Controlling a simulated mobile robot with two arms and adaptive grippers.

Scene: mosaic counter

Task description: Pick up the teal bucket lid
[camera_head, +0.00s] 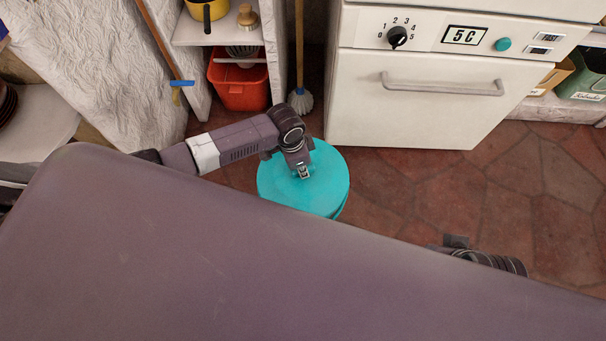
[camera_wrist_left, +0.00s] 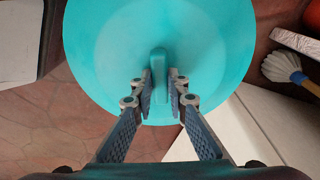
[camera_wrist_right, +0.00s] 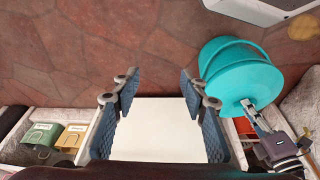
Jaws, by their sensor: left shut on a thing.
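The teal bucket lid (camera_head: 330,168) is a round disc over the teal bucket (camera_head: 342,211) on the floor by the stove. My left gripper (camera_head: 303,173) reaches down onto the lid from the left. In the left wrist view its fingers (camera_wrist_left: 160,88) are shut on the upright handle (camera_wrist_left: 158,68) at the lid's middle. The lid and bucket also show at the right of the right wrist view (camera_wrist_right: 243,85). I cannot tell whether there is a gap between them. My right gripper (camera_wrist_right: 160,85) is open and empty, apart from the bucket.
A white stove (camera_head: 420,105) stands behind the bucket. A red bin (camera_head: 238,95) sits in the shelf unit at the back left, with a mop (camera_head: 300,100) beside it. Green and yellow bins (camera_wrist_right: 40,135) show in the right wrist view. The tiled floor right of the bucket is clear.

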